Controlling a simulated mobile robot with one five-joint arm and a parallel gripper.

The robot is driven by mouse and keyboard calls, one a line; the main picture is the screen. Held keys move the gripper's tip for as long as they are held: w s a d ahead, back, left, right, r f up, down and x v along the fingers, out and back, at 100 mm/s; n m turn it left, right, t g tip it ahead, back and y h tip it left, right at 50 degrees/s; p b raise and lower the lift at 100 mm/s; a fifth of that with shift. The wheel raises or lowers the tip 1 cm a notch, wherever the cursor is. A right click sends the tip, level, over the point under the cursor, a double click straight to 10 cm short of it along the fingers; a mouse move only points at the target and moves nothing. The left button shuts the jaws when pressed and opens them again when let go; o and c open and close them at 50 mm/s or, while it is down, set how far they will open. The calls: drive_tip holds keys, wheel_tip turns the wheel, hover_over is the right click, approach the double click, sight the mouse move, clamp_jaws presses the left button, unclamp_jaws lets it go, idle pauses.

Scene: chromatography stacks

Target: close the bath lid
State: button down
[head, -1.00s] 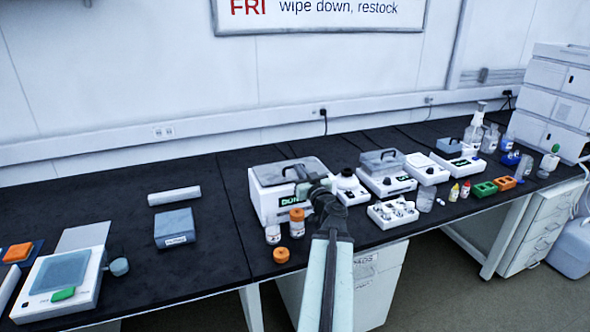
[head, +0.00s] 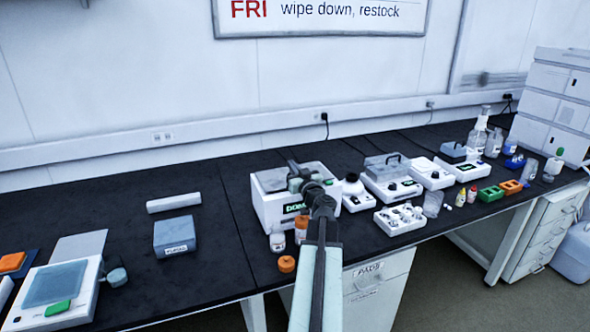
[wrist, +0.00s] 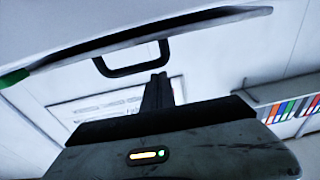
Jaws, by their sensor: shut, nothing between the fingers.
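The bath (head: 268,211) is a white box with a green-lit display at the bench's middle. My gripper (head: 292,164) is over the lid, fingers pointing up and to the left, shut and empty. In the wrist view its dark fingers (wrist: 158,90) stand together, beside a black loop handle (wrist: 132,62) under a pale dark-edged panel. I cannot tell if they touch.
A blue-grey block (head: 175,236) lies left, with clear black bench between.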

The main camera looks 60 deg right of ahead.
drive_tip(key=shift+s+d+f+h, duration=0.2)
drive_tip(key=shift+s+f, duration=0.15)
drive_tip(key=shift+s, duration=0.2)
drive_tip(key=shift+s+d+f+h, duration=0.15)
drive_tip(key=shift+s+f, duration=0.2)
drive_tip(key=shift+s, duration=0.2)
drive_tip(key=shift+s+r, duration=0.1)
drive_tip(key=shift+s, duration=0.05)
drive_tip(key=shift+s+f+b, duration=0.15)
drive_tip(key=shift+f+b, duration=0.7)
drive_tip(key=shift+b, duration=0.1)
drive_tip(key=shift+s+a+f+b, duration=0.1)
drive_tip(key=shift+s+a+b, duration=0.1)
drive_tip(key=shift+a+b, duration=0.1)
drive_tip(key=shift+s, duration=0.1)
drive_tip(key=shift+r, duration=0.2)
